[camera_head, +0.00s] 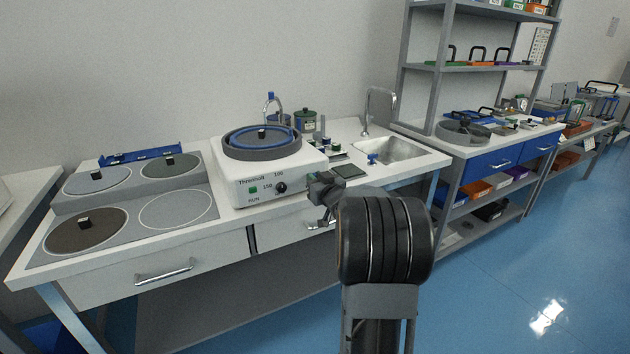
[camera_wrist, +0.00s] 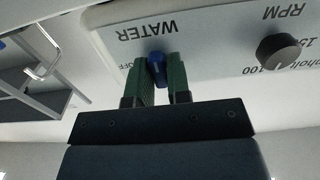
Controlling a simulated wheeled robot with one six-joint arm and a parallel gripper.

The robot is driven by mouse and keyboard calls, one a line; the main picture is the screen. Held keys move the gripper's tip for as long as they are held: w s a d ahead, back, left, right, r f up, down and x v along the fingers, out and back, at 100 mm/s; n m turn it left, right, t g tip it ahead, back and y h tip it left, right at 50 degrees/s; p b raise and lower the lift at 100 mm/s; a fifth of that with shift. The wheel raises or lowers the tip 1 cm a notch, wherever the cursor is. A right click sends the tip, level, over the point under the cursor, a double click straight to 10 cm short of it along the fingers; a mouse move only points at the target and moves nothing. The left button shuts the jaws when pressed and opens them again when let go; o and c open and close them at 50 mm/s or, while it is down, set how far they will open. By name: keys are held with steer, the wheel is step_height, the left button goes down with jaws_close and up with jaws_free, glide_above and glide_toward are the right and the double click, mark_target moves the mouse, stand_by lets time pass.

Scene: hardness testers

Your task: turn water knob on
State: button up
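The blue water knob (camera_wrist: 157,68) is on the white front panel of the polishing machine (camera_head: 265,172), beside the label WATER, which appears upside down in the wrist view. The word OFF shows just left of the knob. My gripper (camera_wrist: 159,76) has its green fingers on both sides of the knob and appears shut on it, with no clear gap seen. In the head view my gripper (camera_head: 322,190) is at the machine's right front corner. My arm's wrist hides the knob there.
A black RPM knob (camera_wrist: 278,51) is to the right of the water knob in the wrist view. The sink (camera_head: 395,150) with a faucet (camera_head: 378,92) is right of the machine. A drawer handle (camera_head: 166,271) projects from the bench. The blue floor is open at right.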

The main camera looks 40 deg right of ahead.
jaws_close()
steer(key=shift+f+n+b, duration=0.1)
steer(key=shift+n+b, duration=0.3)
steer(key=shift+a+f+n+b, duration=0.1)
steer(key=shift+n+b, duration=2.8)
steer(key=shift+n, duration=1.35)
steer(key=shift+a+f+n+b, duration=0.1)
steer(key=shift+n+b, duration=2.75)
steer(key=shift+n, duration=1.4)
steer(key=shift+o, duration=2.3)
jaws_free()
steer(key=shift+r, duration=0.1)
